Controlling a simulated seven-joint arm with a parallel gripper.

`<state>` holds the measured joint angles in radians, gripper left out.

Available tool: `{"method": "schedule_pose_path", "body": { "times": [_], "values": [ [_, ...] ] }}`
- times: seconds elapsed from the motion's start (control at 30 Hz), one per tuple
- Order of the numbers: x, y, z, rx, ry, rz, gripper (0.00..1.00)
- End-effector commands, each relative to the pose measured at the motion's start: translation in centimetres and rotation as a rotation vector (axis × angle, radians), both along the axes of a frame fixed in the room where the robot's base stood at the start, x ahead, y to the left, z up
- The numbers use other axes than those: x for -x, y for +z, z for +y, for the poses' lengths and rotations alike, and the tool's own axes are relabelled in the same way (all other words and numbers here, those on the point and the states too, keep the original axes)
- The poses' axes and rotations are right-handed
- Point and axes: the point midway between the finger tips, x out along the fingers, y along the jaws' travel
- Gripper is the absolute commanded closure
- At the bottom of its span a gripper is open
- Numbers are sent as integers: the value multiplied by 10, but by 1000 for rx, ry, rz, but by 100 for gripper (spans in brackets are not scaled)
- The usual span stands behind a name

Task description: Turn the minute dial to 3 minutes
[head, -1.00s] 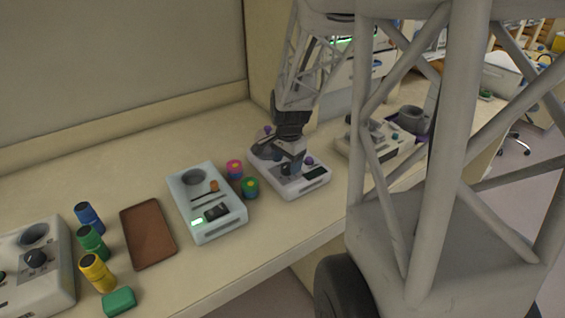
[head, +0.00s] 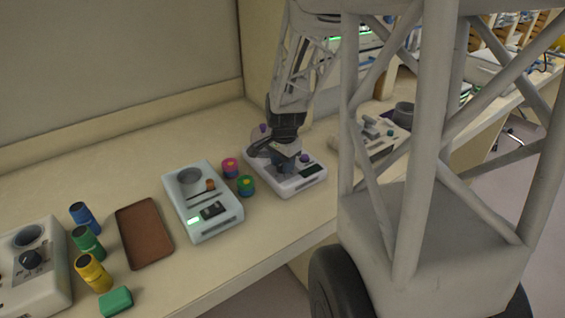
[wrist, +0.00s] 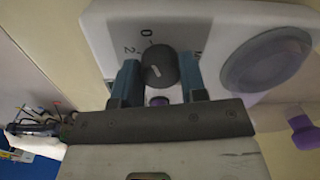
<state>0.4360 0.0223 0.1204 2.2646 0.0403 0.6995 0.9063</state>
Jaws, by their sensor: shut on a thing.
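The minute dial (wrist: 160,64) is a dark round knob with a short white mark, on the face of a white device (wrist: 110,30). My gripper (wrist: 159,74) has its two blue-grey fingers on either side of the dial, shut on it. In the wrist view, "0" and "2" are printed above and left of the dial. The white mark sits on the dial's lower left part; the number it points at is hidden or unclear. Another marking at right is partly hidden by a finger. In the head view, my gripper (head: 285,166) covers the dial on the white device (head: 296,188).
A round translucent lid (wrist: 264,62) and a purple knob (wrist: 303,124) are beside the dial. Pink (head: 230,167) and green (head: 246,186) pots stand left of the device, near a pale blue device (head: 215,230). A brown tray (head: 144,235) lies farther left. Another device (head: 375,140) stands right.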

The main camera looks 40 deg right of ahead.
Motion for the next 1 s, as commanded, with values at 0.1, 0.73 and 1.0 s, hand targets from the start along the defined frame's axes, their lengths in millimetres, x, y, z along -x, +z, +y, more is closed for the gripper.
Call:
{"method": "schedule_pose_path", "body": {
  "times": [0.1,0.73,1.0],
  "values": [
    [0,0,0,0,10,0,85],
    [0,0,-1,1,362,-1,85],
    [0,0,-1,1,620,0,85]
  ]
}}
